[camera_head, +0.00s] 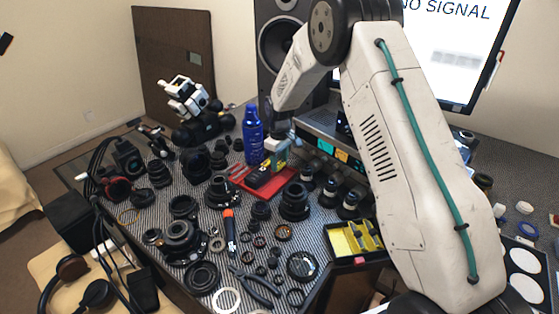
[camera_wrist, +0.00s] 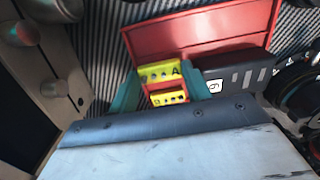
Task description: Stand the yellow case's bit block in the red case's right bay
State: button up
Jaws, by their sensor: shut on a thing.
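The red case (camera_head: 240,183) lies open on the striped mat in the middle of the head view. In the wrist view its red panel (camera_wrist: 195,36) fills the top. A black block with a white label (camera_wrist: 238,68) sits along one side of it. My gripper (camera_head: 279,152) is over the case's right part. Its teal fingers are shut on a yellow bit block (camera_wrist: 163,75) with dark marks. I cannot tell whether its bottom touches the bay floor. The yellow case (camera_head: 337,241) stands open at the front right, with yellow pieces inside.
A blue bottle (camera_head: 252,135) stands just behind the red case. Lens barrels (camera_head: 294,202) crowd its front and right. An orange-handled screwdriver (camera_head: 230,226) and pliers (camera_head: 255,287) lie nearer. A speaker (camera_head: 272,42) and monitor (camera_head: 455,45) stand behind.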

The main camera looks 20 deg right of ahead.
jog(key=shift+f, duration=0.4)
jog(key=shift+f, duration=0.15)
jog(key=o, duration=0.8)
